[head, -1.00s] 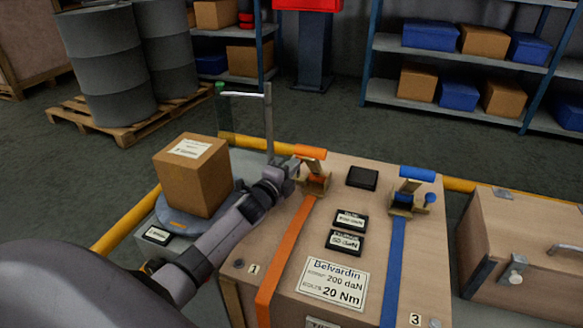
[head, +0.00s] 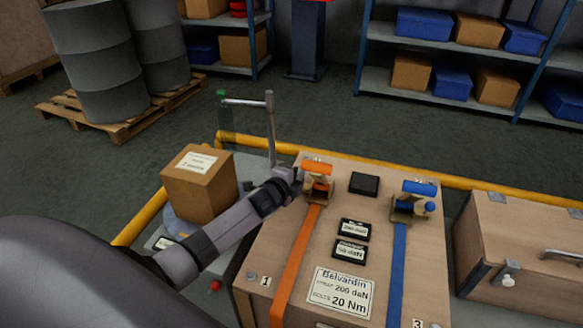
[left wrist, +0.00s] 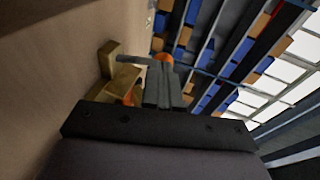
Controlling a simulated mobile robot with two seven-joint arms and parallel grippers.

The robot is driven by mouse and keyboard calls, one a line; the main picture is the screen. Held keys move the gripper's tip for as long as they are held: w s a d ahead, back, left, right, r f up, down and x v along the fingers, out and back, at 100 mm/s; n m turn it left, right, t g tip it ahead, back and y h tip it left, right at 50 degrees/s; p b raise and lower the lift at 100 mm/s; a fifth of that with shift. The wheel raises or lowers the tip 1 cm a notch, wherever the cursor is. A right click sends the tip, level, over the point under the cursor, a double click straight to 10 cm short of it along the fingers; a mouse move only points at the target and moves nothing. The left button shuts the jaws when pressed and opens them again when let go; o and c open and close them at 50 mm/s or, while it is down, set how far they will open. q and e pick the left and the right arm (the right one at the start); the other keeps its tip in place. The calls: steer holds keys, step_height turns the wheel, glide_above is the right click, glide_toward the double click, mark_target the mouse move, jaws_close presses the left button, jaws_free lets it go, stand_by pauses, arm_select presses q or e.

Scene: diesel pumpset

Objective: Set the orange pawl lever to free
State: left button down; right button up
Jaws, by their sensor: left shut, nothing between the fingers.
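The orange ratchet, with its orange handle (head: 317,168) and brass-coloured frame (head: 318,197), sits at the far left of the wooden crate (head: 272,262), on top of an orange strap (head: 296,262). A small orange part, which may be the pawl lever, shows in the frame below the handle; its setting cannot be told. My left gripper (head: 297,182) is shut and empty, close against the ratchet's left side. In the left wrist view the shut fingers (left wrist: 163,85) point at an orange end (left wrist: 164,58), with brass parts (left wrist: 122,75) beside them. Contact cannot be told. My right gripper is not in view.
A blue ratchet (head: 413,205) on a blue strap stands at the crate's right. Black blocks (head: 364,184) and labels lie between the straps. A cardboard box (head: 200,184) and an upright metal post (head: 271,130) stand to the left. A yellow rail (head: 470,183) runs behind.

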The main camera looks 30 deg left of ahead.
arm_select(q)
steer(key=shift+w+r, duration=0.15)
steer(key=shift+w, duration=0.2)
steer(key=shift+w+a, duration=0.15)
steer(key=shift+w, duration=0.4)
steer(key=shift+w+a, duration=0.15)
steer(key=shift+w, duration=0.35)
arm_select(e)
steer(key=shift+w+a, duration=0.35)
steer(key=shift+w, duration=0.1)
arm_select(q)
steer(key=shift+w+r, duration=0.1)
steer(key=shift+r, duration=0.1)
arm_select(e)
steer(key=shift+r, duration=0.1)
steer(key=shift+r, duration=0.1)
arm_select(q)
steer(key=shift+s+r+p, duration=0.35)
steer(key=shift+r+p, duration=0.05)
steer(key=s+r+p, duration=0.4)
steer(key=s+r, duration=0.3)
steer(key=s, duration=0.3)
steer(key=shift+s, duration=0.35)
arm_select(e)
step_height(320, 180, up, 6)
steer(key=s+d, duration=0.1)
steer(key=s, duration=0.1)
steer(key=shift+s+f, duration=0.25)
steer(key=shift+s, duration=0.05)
